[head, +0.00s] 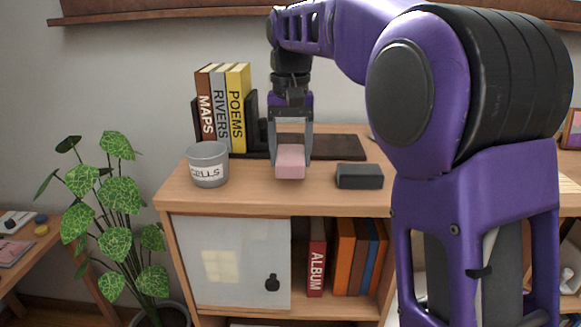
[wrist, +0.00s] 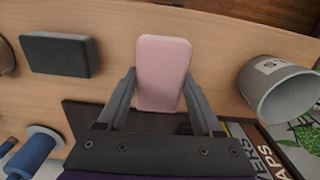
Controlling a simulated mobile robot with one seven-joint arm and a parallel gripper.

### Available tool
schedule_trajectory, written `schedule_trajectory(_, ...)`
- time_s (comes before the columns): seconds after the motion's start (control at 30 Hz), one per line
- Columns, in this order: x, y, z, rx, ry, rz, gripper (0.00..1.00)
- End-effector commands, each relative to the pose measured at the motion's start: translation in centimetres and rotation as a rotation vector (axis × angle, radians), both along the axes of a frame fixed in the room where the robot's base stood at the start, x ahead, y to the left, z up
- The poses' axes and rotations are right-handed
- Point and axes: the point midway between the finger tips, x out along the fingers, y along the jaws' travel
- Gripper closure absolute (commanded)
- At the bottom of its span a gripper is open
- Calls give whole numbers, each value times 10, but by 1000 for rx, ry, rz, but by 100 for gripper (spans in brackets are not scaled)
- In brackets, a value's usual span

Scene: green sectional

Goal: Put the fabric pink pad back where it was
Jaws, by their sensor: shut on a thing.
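The pink fabric pad (head: 290,162) is a small rounded block held upright over the wooden cabinet top. My gripper (head: 291,150) points down and is shut on the pad, with one finger on each side. In the wrist view the pad (wrist: 163,72) sits between the two fingertips (wrist: 163,92). The pad hangs between the grey cup and a dark grey block. Whether its lower end touches the wood cannot be told.
The grey cup (head: 208,165) labelled "CELLS" stands left, the dark grey block (head: 359,176) right. Books (head: 224,108) stand behind left. A dark flat board (head: 340,147) lies behind the pad. Bare wood (head: 250,188) shows along the front of the cabinet top.

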Motion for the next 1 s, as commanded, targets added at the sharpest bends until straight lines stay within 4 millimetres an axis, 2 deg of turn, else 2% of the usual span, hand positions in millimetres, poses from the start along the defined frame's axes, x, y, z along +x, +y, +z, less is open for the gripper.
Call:
schedule_trajectory(0.1, -1, 0, -20, -1, 2, 0, 100)
schedule_trajectory(0.2, 0, 0, -29, 0, 1, 0, 100)
schedule_trajectory(0.53, 0, 0, -32, 0, 1, 0, 100)
schedule_trajectory(0.57, 0, 0, -32, 0, 1, 0, 31)
schedule_trajectory(0.6, 0, 0, -31, 0, 1, 0, 24)
schedule_trajectory(0.73, 0, 0, -31, 0, 1, 0, 2)
schedule_trajectory(1.0, 0, 0, -31, 0, 0, 0, 2)
